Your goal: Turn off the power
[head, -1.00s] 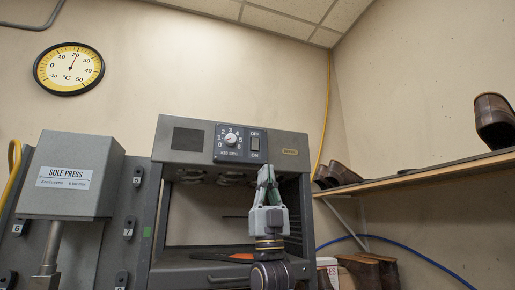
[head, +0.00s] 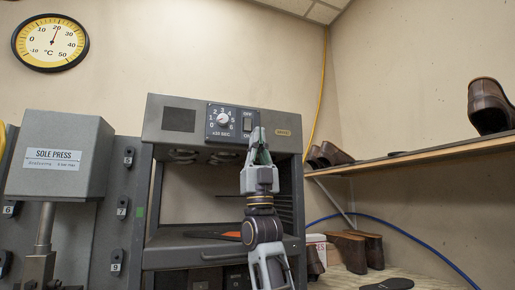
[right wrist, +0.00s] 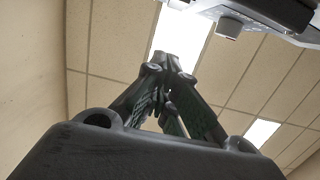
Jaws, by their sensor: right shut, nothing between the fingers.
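The power switch (head: 247,124) is a small dark rocker with OFF printed above it and ON below it. It sits on the control panel (head: 213,130) of the grey machine, right of a white timer dial (head: 223,119). Which way the rocker is tipped is too small to tell. My right gripper (head: 258,134) points upward, shut and empty, in front of the machine, with its tips just right of the switch's lower part. Whether it touches is unclear. In the right wrist view its green-grey fingers (right wrist: 168,95) come together against the ceiling. My left gripper is not in view.
The machine's open bay (head: 205,195) lies below the panel, with an orange-and-dark item (head: 228,236) on its shelf. A sole press (head: 58,155) stands at left. A shelf with shoes (head: 430,155) is at right. A wall thermometer (head: 50,42) hangs upper left.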

